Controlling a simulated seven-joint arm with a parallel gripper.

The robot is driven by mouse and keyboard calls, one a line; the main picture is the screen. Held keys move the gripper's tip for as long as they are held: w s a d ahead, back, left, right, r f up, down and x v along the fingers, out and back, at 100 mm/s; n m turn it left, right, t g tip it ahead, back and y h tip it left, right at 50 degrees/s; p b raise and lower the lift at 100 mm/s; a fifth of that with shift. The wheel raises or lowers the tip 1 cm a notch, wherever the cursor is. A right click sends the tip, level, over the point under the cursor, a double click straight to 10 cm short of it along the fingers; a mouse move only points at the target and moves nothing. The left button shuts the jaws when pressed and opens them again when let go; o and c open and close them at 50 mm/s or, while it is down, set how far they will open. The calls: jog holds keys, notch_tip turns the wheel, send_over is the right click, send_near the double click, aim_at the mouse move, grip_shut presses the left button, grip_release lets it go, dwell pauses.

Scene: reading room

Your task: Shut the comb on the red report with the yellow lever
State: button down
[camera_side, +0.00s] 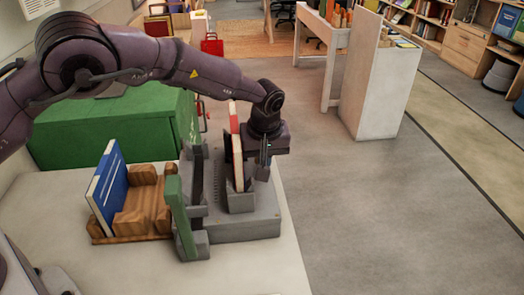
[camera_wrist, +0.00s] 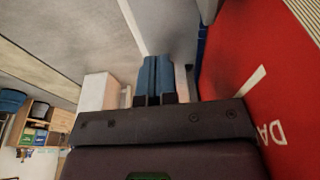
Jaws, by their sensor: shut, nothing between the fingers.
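The red report (camera_side: 236,150) stands upright in a grey machine (camera_side: 245,228) on the table. In the wrist view the red report (camera_wrist: 255,70) fills the right side, with white lettering partly in view. My gripper (camera_side: 262,172) points down just right of the report in the side view. Its blue fingers (camera_wrist: 157,78) are together with nothing between them, beside the report's face; I cannot tell whether they touch it. I cannot make out a yellow lever in either view. The comb is not clearly visible; my gripper and the report cover part of the machine.
A green upright piece (camera_side: 178,215) stands at the machine's left side. A blue report (camera_side: 108,188) leans in a wooden rack (camera_side: 145,208) farther left. A large green box (camera_side: 110,130) stands behind. The table (camera_side: 265,270) is bare in front; open floor lies to the right.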

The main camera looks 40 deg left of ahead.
jog(key=shift+w+a, duration=0.8)
jog(key=shift+a, duration=0.1)
jog(key=shift+w+a+f, duration=0.15)
jog(key=shift+w+a, duration=0.25)
jog(key=shift+w, duration=0.05)
jog(key=shift+w+a, duration=0.15)
jog(key=shift+w, duration=0.05)
jog(key=shift+w+a, duration=0.65)
jog(key=shift+w, duration=0.05)
jog(key=shift+s+d, duration=0.1)
dwell(0.3)
